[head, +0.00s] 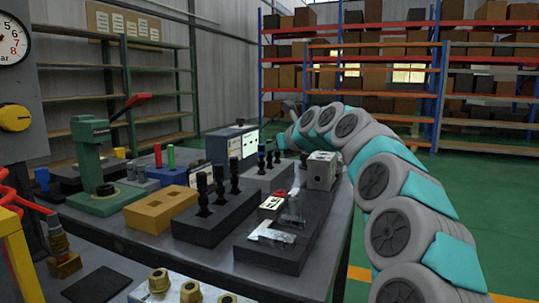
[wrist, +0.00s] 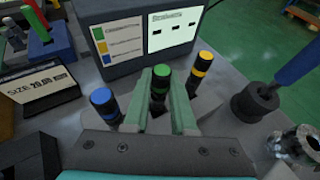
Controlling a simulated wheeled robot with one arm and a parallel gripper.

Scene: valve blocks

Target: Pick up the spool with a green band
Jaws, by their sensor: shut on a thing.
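The spool with a green band (wrist: 161,79) is black and stands upright in the middle of a row in the wrist view. My gripper (wrist: 162,90) has its pale green fingers on both sides of it and is shut on it. A spool with a blue band (wrist: 105,102) is to its left, and one with a yellow band (wrist: 201,67) is to its right. The lower end of the green-banded spool is hidden, so I cannot tell whether it is still seated. In the head view, the row stands on a grey block (head: 262,180).
A box with a display panel (wrist: 160,35) stands close behind the row. A dark round part (wrist: 255,100) and a shiny metal part (wrist: 300,143) are on the right. In the head view, a dark block with several black spools (head: 219,190) and a green press (head: 90,150) stand to the left.

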